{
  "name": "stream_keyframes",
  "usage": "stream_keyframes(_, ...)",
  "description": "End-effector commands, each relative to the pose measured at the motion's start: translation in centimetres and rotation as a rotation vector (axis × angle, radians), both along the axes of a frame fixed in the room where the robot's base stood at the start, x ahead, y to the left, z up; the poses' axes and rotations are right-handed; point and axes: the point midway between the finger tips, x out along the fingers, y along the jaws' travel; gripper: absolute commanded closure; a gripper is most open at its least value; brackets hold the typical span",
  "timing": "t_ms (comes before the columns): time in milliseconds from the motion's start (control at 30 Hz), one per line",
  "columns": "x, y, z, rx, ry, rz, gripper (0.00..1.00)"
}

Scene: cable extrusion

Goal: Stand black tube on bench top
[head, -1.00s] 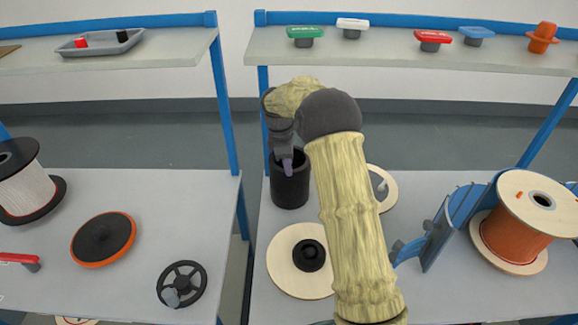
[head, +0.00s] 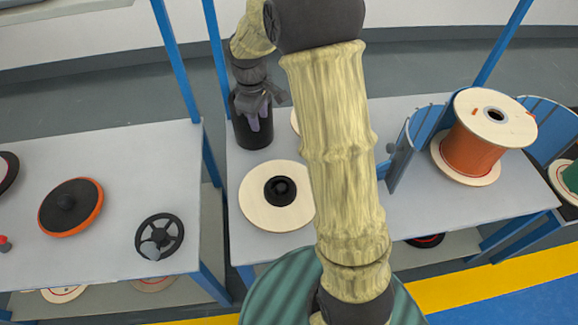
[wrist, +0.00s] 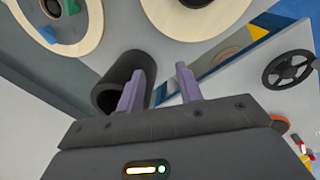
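The black tube (head: 250,136) looks upright on the bench top (head: 216,190), near its back left corner, in the head view. In the wrist view the black tube (wrist: 116,74) shows its open end towards the lower left. My gripper (head: 261,115) is at the tube's upper right side in the head view, and its fingers cover part of the tube. The right finger is clear of the tube.
A pale disc with a black hub (head: 277,197) lies just in front of the tube. An orange cable spool (head: 478,140) and a blue bracket (head: 410,145) stand to the right. A black handwheel (head: 160,237) and an orange-rimmed disc (head: 70,207) lie on the left bench.

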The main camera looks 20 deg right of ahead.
Motion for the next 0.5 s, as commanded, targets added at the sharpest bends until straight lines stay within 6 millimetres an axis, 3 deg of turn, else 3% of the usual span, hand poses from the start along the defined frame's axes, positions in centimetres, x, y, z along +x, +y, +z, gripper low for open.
stream_keyframes(33,-2.0,-0.2,0.4,0.015,-0.019,-0.072,0.64)
stream_keyframes(400,-15.5,-1.4,0.7,0.148,-0.146,-0.646,0.64)
stream_keyframes(500,-18.2,-1.5,0.4,0.177,-0.166,-0.758,0.64)
